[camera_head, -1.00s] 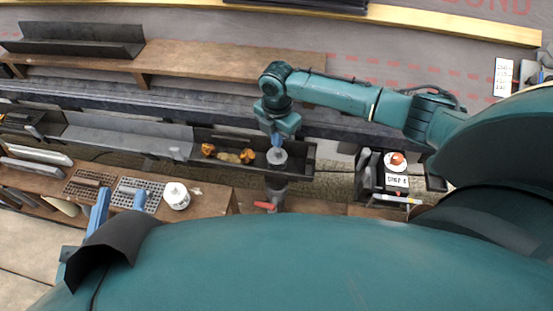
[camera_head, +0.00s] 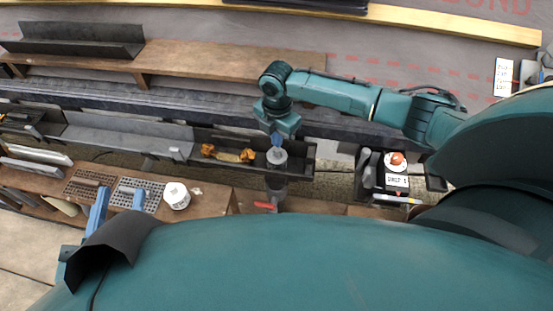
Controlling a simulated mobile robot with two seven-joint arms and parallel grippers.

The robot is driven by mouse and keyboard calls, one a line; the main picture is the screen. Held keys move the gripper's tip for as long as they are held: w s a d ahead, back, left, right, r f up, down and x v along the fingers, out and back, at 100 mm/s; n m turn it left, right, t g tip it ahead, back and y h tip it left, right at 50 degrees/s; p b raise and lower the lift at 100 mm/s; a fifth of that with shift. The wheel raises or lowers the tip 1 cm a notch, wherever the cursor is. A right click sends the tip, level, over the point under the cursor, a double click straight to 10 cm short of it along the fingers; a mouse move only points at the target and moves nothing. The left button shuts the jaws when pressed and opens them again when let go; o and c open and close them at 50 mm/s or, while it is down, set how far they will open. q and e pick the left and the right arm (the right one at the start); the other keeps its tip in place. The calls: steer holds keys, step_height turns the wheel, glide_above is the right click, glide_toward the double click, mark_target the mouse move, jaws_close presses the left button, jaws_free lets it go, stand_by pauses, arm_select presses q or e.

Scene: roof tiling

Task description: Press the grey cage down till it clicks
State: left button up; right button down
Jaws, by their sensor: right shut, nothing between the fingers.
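The grey cage (camera_head: 277,157) appears as a small round grey piece inside the dark gutter, near its right end, above the downpipe outlet (camera_head: 276,187). My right gripper (camera_head: 277,141) points down onto it from above, its blue fingers shut and empty. The fingertips seem to touch the cage's top, and they hide part of it. I cannot tell how deep the cage sits. My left gripper (camera_head: 97,212) is at the lower left, near the wooden bench, partly hidden by a black curved cover. I cannot tell whether it is open.
Orange leaves (camera_head: 228,154) lie in the gutter (camera_head: 308,160) left of the cage. A white pot (camera_head: 176,196) and mesh pieces (camera_head: 88,184) are on the bench (camera_head: 214,201). A box with a red button (camera_head: 396,160) stands right. A brown plank (camera_head: 220,64) runs behind.

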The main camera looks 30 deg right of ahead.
arm_select(q)
steer(key=shift+f+b, duration=0.35)
steer(key=shift+f, duration=0.15)
arm_select(e)
steer(key=shift+f, duration=0.9)
arm_select(q)
steer(key=shift+r, duration=0.1)
arm_select(e)
steer(key=shift+r+p, duration=0.45)
steer(key=shift+r, duration=0.05)
step_height(320, 180, up, 3)
steer(key=p, duration=0.3)
steer(key=shift+f, duration=0.15)
step_height(320, 180, up, 3)
steer(key=p, duration=0.3)
steer(key=shift+r+p, duration=0.2)
steer(key=shift+p, duration=0.2)
arm_select(q)
steer(key=g+y, duration=0.1)
steer(key=a+n+g+y+p, duration=0.1)
steer(key=a+g+y+p, duration=0.1)
steer(key=g, duration=0.1)
steer(key=shift+s+a+r+n, duration=0.2)
steer(key=shift+s+a+n, duration=0.05)
steer(key=shift+s+n, duration=0.15)
arm_select(e)
step_height(320, 180, up, 2)
